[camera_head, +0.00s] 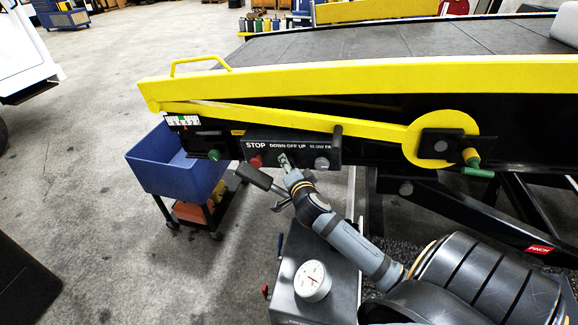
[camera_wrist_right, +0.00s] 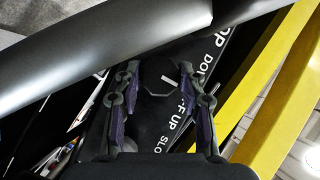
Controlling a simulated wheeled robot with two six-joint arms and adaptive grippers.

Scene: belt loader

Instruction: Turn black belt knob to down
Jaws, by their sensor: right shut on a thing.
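The black belt knob (camera_wrist_right: 158,88) shows in the right wrist view as a dark round shape with a short white mark on its upper right part, between the fingers. The white DOWN OFF UP lettering runs beside it, with OFF partly hidden. I cannot read the exact setting from the mark. In the head view the gripper covers the knob on the black control panel (camera_head: 307,156). My right gripper (camera_head: 284,161) reaches the panel from below right and is shut on the knob; its two fingers also show in the wrist view (camera_wrist_right: 160,92). My left gripper is not in view.
A red STOP button (camera_head: 256,161) sits left of the knob and a grey knob (camera_head: 321,163) right. The yellow belt rail (camera_head: 350,82) runs above. A blue bin (camera_head: 165,171) stands left; a gauge (camera_head: 313,281) sits below.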

